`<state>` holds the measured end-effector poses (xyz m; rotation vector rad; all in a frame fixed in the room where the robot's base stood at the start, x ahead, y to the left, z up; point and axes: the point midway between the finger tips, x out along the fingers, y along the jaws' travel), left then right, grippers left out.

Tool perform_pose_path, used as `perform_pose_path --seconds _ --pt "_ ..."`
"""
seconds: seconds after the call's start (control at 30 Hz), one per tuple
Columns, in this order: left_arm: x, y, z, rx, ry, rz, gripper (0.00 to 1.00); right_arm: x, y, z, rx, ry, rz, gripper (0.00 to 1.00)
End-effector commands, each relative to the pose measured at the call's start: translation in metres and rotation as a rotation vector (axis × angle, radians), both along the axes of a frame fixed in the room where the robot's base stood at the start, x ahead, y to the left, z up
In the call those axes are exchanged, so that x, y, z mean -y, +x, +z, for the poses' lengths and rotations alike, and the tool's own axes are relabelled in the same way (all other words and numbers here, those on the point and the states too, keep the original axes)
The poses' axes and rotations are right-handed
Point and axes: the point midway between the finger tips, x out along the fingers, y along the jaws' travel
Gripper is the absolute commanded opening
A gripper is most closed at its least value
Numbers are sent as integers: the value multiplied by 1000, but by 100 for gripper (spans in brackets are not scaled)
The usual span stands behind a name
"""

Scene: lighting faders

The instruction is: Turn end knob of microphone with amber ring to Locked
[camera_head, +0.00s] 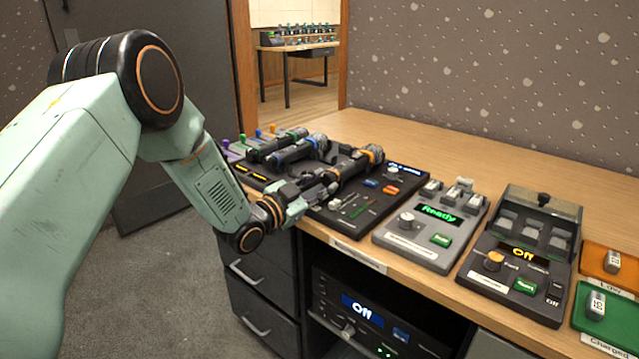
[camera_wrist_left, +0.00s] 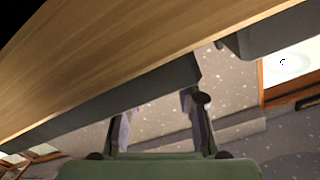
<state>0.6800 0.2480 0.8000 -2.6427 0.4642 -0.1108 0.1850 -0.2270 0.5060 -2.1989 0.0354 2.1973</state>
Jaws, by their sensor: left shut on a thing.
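The microphone with the amber ring (camera_head: 372,153) is the rightmost of several dark microphones lying on the black console (camera_head: 400,190). Its body slants down and left toward the counter's front edge. My left gripper (camera_head: 322,184) reaches in from the left and is shut on the near end of this microphone, where the end knob is. The fingers hide the knob, so its setting cannot be read. My right gripper is not in view.
Microphones with a blue ring (camera_head: 317,142) and a green ring (camera_head: 297,133) lie just left. To the right stand a grey "Ready" unit (camera_head: 415,240), a dark "Off" unit (camera_head: 500,285), and orange (camera_head: 595,262) and green trays (camera_head: 625,315). The counter behind is clear.

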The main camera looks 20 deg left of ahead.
Motion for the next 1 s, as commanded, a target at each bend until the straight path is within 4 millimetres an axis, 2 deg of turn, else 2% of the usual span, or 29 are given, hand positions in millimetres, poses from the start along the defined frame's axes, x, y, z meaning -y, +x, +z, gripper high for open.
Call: perform_pose_path --seconds 0.07,0.1,0.37,0.83,1.0 --pt "0 0 -1 -2 0 0 1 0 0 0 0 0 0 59" --pt "0 0 -1 -2 0 0 34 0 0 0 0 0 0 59" --pt "0 0 0 -2 -1 0 56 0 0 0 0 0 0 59" --pt "0 0 -1 -4 -6 0 56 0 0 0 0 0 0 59" --pt "0 0 -2 -27 -72 0 56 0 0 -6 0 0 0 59"
